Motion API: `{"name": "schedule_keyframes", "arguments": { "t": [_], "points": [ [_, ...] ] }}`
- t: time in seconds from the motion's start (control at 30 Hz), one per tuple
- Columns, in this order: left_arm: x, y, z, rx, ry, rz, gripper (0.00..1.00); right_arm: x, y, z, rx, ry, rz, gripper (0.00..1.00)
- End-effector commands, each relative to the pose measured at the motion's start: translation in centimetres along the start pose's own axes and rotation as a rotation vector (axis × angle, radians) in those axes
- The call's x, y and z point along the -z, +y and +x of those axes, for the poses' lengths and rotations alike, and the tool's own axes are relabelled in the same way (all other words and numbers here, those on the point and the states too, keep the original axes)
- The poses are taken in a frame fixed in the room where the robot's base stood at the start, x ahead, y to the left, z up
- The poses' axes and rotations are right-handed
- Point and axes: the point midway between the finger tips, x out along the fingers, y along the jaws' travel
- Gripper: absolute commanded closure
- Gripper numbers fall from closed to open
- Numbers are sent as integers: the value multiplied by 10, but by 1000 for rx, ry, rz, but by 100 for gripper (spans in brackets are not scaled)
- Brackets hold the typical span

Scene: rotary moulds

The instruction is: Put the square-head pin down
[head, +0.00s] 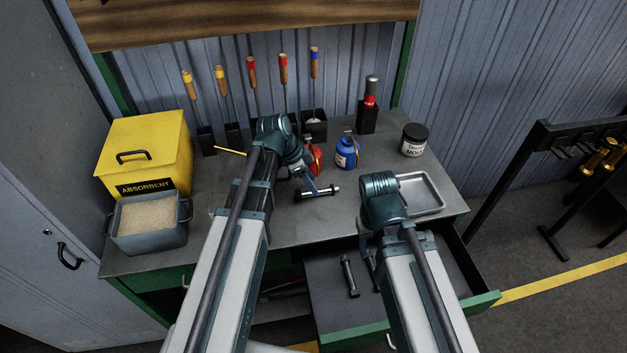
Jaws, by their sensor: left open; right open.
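Two dark metal pins are in view, too small for me to tell which head is square. One pin (314,194) lies on the bench top, at the fingers of my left gripper (311,186), which is open; I cannot tell whether they touch it. The other pin (348,275) lies in the open drawer (317,268). My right gripper (369,254) is open above the drawer, just right of that pin, and mostly hidden behind its own wrist.
A metal tray (431,208) sits on the right of the bench. Red (313,158) and blue (347,152) cans, a dark jar (414,140) and several tool holders stand at the back. A yellow absorbent box (146,150) and a sand bin (113,226) stand left.

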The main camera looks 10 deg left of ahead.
Motion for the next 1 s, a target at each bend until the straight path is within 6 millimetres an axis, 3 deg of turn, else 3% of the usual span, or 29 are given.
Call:
{"name": "schedule_keyframes", "arguments": {
  "t": [0.03,0.1,0.5,0.83,0.93,1.0],
  "points": [
    [3,0,-16,0,0,-1,46,-1,2,-16,0,0,0,50],
    [3,0,-28,0,0,-1,46,-2,3,-27,0,0,0,50],
    [2,0,-89,0,0,0,46,-5,8,-82,0,0,-2,50],
    [2,6,-94,-6,-10,-14,46,-5,8,-88,0,0,-2,50],
    [11,30,-86,-22,-58,-88,46,-5,8,-88,0,0,-2,50],
    [18,56,-79,-32,-121,-178,46,-5,8,-88,0,0,-2,50]
  ]
}}
